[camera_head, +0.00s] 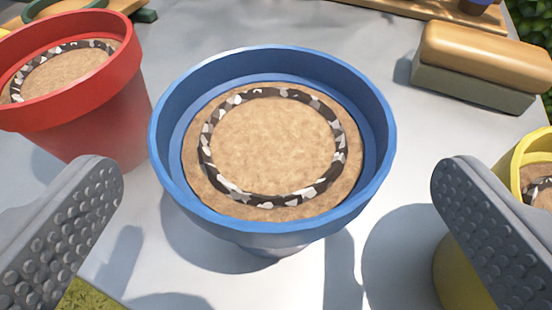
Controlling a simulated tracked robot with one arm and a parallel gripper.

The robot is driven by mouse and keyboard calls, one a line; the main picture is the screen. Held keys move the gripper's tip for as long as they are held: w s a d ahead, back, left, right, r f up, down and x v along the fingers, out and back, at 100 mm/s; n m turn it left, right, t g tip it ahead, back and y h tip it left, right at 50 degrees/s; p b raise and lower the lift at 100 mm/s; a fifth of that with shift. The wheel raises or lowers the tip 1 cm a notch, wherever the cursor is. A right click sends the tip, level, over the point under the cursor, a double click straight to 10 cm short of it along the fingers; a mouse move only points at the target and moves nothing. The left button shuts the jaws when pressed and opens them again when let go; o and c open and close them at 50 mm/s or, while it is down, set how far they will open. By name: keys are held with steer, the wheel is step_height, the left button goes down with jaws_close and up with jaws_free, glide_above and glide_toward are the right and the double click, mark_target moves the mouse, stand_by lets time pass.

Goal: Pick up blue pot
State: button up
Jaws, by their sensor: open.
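The blue pot (272,228) stands upright in the middle of the view on a pale table. It holds tan soil with a ring of dark and light pebbles. My gripper (278,192) is open, with one grey studded finger at the lower left and the other at the lower right. The pot lies between and just beyond the fingers, and neither finger appears to touch it. The lower part of the pot is mostly hidden beneath its wide rim.
A red pot (105,115) stands close on the left, behind the left finger. A yellow pot (455,270) stands at the right, partly hidden by the right finger. A wood-topped grey block (480,70) lies at the back right. The pale table (345,50) is clear behind the blue pot.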

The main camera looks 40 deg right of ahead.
mark_target(277, 96)
steer(key=shift+r+b+x, duration=0.2)
steer(key=shift+b+x, duration=0.4)
steer(key=shift+x, duration=1.85)
steer(key=shift+d, duration=0.1)
steer(key=c, duration=1.1)
